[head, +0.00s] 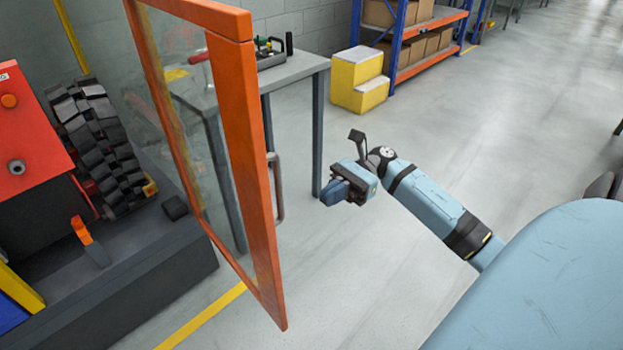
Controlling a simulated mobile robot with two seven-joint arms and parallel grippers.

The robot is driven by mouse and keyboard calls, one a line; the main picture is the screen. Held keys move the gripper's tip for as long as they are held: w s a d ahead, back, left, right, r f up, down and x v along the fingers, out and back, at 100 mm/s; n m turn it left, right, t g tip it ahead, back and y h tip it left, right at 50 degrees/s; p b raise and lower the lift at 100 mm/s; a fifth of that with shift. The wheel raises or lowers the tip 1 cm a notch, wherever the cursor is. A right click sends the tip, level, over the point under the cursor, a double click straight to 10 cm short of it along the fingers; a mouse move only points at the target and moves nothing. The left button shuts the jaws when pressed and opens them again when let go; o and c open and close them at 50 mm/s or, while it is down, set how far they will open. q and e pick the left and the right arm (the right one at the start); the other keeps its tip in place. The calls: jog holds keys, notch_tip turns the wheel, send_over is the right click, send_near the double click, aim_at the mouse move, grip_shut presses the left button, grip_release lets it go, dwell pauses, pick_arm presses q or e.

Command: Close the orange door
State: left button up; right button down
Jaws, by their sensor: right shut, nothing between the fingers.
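The orange door (254,160) is a tall orange frame around a clear pane (180,130). It stands open, swung out from the machine at the left, with its free edge towards the middle of the view. My right arm comes in from the right. My left gripper is not in view.
The machine has a red panel (30,135), a black toothed wheel (97,140) and a dark base (120,275). A grey table (300,68) with tools stands behind the door.

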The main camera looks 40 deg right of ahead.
jog(key=a, duration=1.2)
jog(key=shift+b, duration=0.35)
jog(key=shift+w+a, duration=0.1)
